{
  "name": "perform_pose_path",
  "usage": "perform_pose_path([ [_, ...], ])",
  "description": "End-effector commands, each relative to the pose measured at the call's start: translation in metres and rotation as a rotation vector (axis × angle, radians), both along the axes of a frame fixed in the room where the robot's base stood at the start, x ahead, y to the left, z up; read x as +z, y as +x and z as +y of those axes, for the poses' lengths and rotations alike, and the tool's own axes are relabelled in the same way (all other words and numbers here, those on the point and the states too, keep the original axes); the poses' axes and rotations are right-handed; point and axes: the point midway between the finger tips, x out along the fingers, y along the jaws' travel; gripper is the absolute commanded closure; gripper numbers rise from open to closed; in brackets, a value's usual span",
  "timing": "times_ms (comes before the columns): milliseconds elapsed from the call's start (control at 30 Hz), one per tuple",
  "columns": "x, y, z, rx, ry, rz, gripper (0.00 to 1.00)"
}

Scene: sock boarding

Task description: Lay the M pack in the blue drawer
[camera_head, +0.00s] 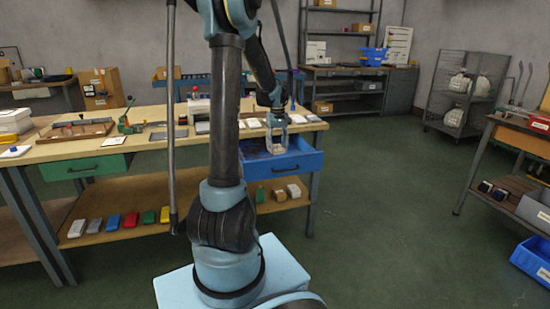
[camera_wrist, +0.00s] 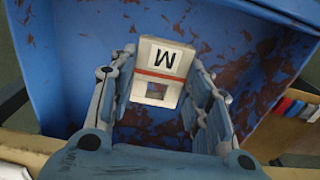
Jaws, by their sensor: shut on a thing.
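The M pack (camera_wrist: 160,62) is white with a red stripe, a black letter M and a small window. My gripper (camera_wrist: 160,80) is shut on it, a finger on each side. In the head view my gripper (camera_head: 277,143) is over the blue drawer (camera_head: 298,165), which is pulled open at the right end of the workbench. In the wrist view the scuffed floor of the blue drawer (camera_wrist: 85,75) lies behind the pack. I cannot tell whether the pack touches that floor.
A shut green drawer (camera_head: 85,167) is at the bench's left. The bench top (camera_head: 75,152) carries a wooden tray (camera_head: 75,131) and several small items. The lower shelf (camera_head: 125,231) holds several coloured packs. Open floor (camera_head: 390,200) lies right of the bench.

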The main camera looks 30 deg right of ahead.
Motion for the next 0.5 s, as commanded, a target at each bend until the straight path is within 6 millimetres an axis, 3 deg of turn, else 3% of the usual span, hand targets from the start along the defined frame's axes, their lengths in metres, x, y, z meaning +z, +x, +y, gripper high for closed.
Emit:
perform_pose_path([
  [267,-0.02,0.0,0.0,0.0,0.0,0.0,0.79],
  [500,-0.05,0.0,0.0,0.0,0.0,0.0,0.79],
])
